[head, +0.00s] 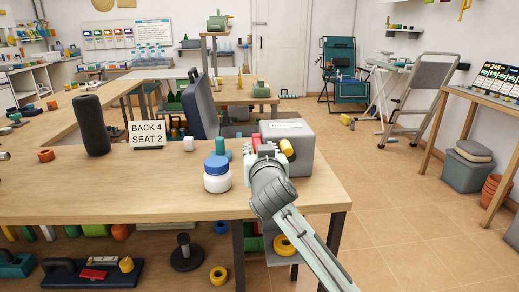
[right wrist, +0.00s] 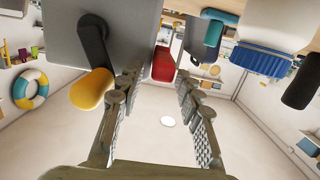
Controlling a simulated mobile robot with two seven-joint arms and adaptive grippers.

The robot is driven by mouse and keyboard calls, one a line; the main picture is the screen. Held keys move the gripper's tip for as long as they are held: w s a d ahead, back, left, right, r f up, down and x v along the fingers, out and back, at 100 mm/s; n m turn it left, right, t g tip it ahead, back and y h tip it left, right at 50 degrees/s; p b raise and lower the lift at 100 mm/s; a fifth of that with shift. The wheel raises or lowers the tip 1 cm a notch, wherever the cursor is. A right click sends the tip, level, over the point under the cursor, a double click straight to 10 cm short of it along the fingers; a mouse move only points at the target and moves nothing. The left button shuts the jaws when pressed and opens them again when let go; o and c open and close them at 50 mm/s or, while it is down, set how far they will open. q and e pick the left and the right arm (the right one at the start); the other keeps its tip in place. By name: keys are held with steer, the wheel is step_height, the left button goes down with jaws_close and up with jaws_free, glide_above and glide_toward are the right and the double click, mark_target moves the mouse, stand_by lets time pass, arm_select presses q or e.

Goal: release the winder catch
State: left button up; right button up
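The winder is a grey box (head: 304,158) at the right end of the wooden table. It has a black crank arm (right wrist: 93,42) with a yellow handle (head: 286,147). A red catch-like part (head: 256,141) shows at its left side. In the right wrist view the red part (right wrist: 163,64) lies ahead, between the fingertip lines, and the yellow handle (right wrist: 92,90) is left of the fingers. My right gripper (right wrist: 158,82) is open and empty, in front of the box; it also shows in the head view (head: 264,152). Whether a finger touches the red part is unclear. My left gripper is not in view.
A white jar with a blue lid (head: 217,174) stands close left of my right gripper. Teal (head: 219,146) and white cylinders, a sign (head: 147,134) and a dark upright cylinder (head: 91,125) stand farther left. The table's front is clear.

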steer(key=shift+s, duration=0.1)
steer(key=s+r, duration=0.1)
steer(key=s, duration=1)
steer(key=shift+s+r, duration=0.25)
steer(key=shift+s, duration=0.15)
